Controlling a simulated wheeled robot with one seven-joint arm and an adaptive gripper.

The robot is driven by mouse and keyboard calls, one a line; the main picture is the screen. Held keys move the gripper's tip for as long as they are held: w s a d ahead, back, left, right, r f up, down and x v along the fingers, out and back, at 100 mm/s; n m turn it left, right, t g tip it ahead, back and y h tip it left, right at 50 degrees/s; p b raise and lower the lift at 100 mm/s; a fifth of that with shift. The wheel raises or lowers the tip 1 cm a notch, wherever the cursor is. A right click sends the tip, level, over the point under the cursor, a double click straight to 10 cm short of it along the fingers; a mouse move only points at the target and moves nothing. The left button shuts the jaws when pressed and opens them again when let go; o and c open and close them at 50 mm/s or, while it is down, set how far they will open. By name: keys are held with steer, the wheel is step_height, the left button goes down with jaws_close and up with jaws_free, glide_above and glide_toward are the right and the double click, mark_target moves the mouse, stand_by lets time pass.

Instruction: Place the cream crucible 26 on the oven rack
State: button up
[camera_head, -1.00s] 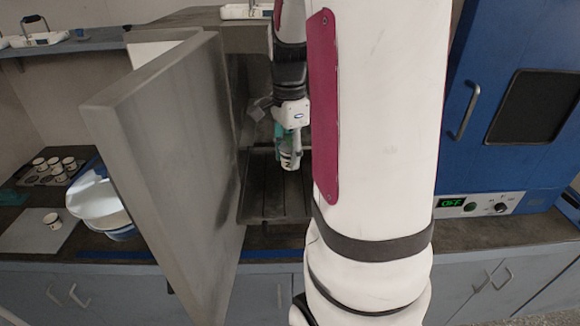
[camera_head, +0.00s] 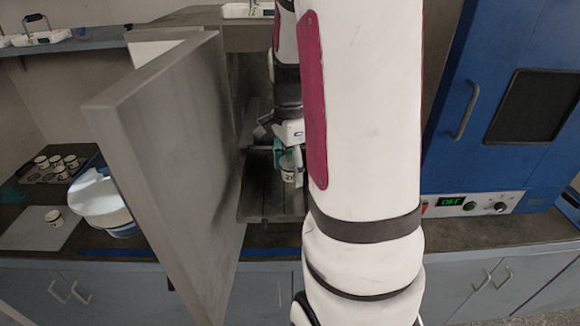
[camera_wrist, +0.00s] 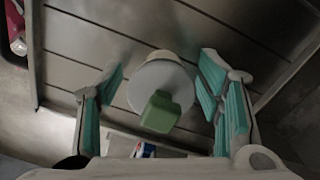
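The cream crucible (camera_head: 288,174) stands on the oven rack (camera_head: 262,205), with part of a dark number showing. In the wrist view the pale round top of the crucible (camera_wrist: 137,92) carries a green block-like knob. My gripper (camera_head: 286,157) is inside the oven, right above and around the crucible. In the wrist view my gripper (camera_wrist: 162,72) is open, with a teal-padded finger on each side of the crucible and a small gap to each. My arm hides the right side of the oven in the head view.
The grey oven door (camera_head: 175,165) stands open to the left of my arm. A blue cabinet (camera_head: 500,110) is at right. The rack's left front is clear.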

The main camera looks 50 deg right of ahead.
steer(key=shift+r, duration=0.1)
step_height(320, 180, up, 12)
steer(key=shift+w+r+b, duration=0.1)
steer(key=shift+b, duration=0.6)
stand_by(0.3)
